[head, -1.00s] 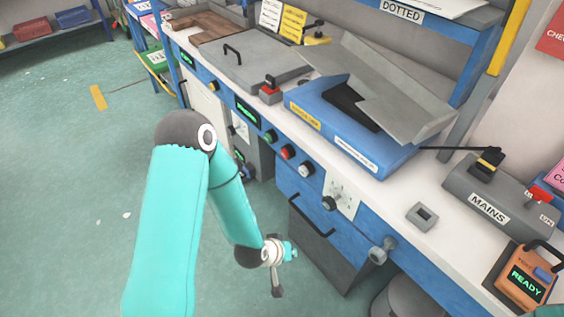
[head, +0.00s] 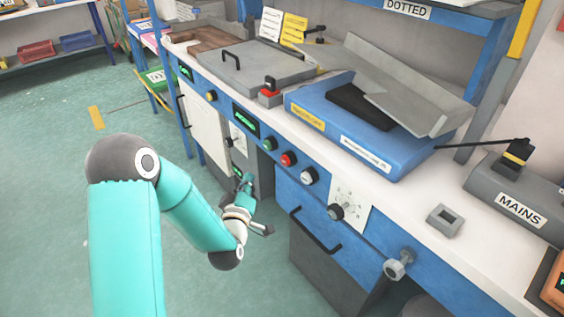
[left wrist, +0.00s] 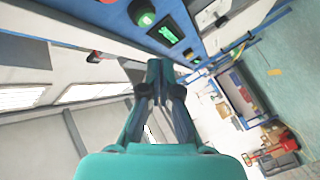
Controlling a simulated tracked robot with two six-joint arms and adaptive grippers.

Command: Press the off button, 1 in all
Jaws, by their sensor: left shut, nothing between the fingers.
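The blue front panel carries a row of round buttons in the head view: a green button (head: 269,143), a red button (head: 288,159) and a white button (head: 308,176). I cannot read a label marking any as off. My left gripper (head: 242,181) is shut and empty, below and left of these buttons and apart from them, in front of the cabinet. In the left wrist view its closed fingers (left wrist: 155,72) point toward the panel, below a green button (left wrist: 145,18) and a lit green display (left wrist: 166,32). My right gripper is out of view.
A black knob (head: 336,212) and a grey knob (head: 395,268) stick out from the front. A drawer handle (head: 315,231) juts out below. The blue machine (head: 350,132) and MAINS box (head: 515,200) stand on the white bench. The floor at left is open.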

